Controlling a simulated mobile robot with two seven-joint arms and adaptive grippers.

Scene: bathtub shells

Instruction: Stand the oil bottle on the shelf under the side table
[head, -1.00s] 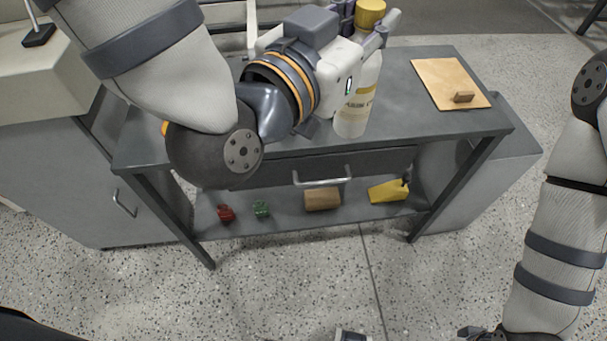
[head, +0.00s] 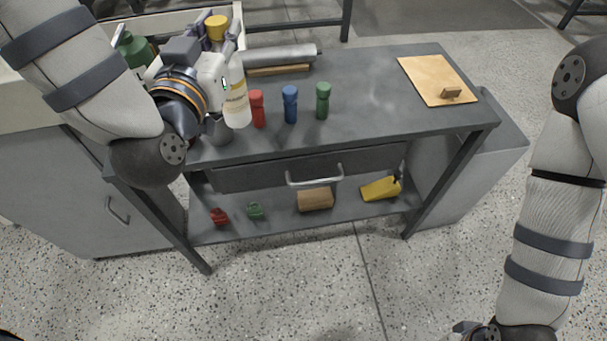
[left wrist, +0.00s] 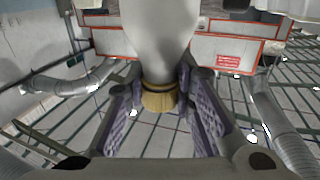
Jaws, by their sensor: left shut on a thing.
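The oil bottle (head: 236,100), pale with a label and a yellow cap, is upright in the head view. My left gripper (head: 221,47) is shut on it near the neck, below the cap. In the left wrist view the bottle (left wrist: 158,30) and its gold cap show between the fingers. The bottle is over the left part of the side table (head: 375,120); I cannot tell whether its base touches the top. The table's lower shelf (head: 284,212) shows below the drawer. Only a bit of my right gripper (head: 474,329) shows at the bottom edge; its jaws are unclear.
Red (head: 258,108), blue (head: 290,104) and green (head: 323,100) shakers stand right of the bottle. The shelf holds a red item (head: 219,217), a green item (head: 255,210), a brown block (head: 315,199) and a yellow wedge (head: 379,188). A drawer handle (head: 315,178) sticks out above. A board (head: 437,80) lies at right.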

